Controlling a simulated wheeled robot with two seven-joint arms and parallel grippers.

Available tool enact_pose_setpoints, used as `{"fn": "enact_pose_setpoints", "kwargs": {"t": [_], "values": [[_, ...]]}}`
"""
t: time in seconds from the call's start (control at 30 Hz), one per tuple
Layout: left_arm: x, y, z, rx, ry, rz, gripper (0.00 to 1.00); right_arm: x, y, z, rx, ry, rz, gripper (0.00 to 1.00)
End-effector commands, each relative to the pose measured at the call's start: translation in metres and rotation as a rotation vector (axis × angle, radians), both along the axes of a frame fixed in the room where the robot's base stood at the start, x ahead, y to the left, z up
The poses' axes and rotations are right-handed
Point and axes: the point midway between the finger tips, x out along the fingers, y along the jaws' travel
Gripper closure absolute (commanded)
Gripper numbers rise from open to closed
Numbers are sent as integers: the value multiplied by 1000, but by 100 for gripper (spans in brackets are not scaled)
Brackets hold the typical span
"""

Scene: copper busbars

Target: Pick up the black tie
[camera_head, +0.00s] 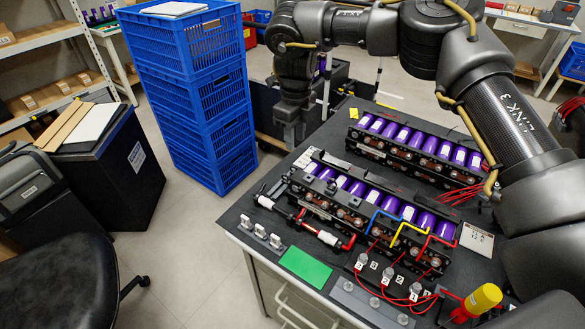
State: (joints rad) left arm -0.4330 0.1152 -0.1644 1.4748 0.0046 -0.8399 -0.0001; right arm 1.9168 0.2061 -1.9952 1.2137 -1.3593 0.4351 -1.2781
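A dark flat strip (332,166), which looks like the black tie, lies along the top left end of the near battery module (345,215). I cannot tell it surely from the module's other black parts. My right gripper (293,138) points down just beyond the table's far left edge, to the upper left of the near module and apart from it. I see it side-on, so its finger gap and anything between the fingers are hidden. My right arm comes in from the right and arches over the far side of the table. My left gripper is out of view.
A far module (425,150) of purple cells stands behind the near one. Blue, yellow and red busbars (405,226) cross the near module. A green pad (305,267), a yellow-capped tool (482,299) and red leads are in front. Stacked blue crates (195,90) stand left of the table.

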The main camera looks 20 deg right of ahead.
Motion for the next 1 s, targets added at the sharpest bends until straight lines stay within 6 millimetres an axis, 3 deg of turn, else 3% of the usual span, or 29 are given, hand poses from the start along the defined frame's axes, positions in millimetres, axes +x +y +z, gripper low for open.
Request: {"fn": "enact_pose_setpoints", "kwargs": {"t": [0.2,0.47,0.8,1.0], "values": [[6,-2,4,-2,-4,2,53,1,1,-38,-1,6,2,67],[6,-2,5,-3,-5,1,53,2,3,-47,0,5,3,67],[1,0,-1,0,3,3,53,2,3,-91,-2,7,3,67],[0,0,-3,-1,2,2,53,2,4,-96,0,4,2,67]]}}
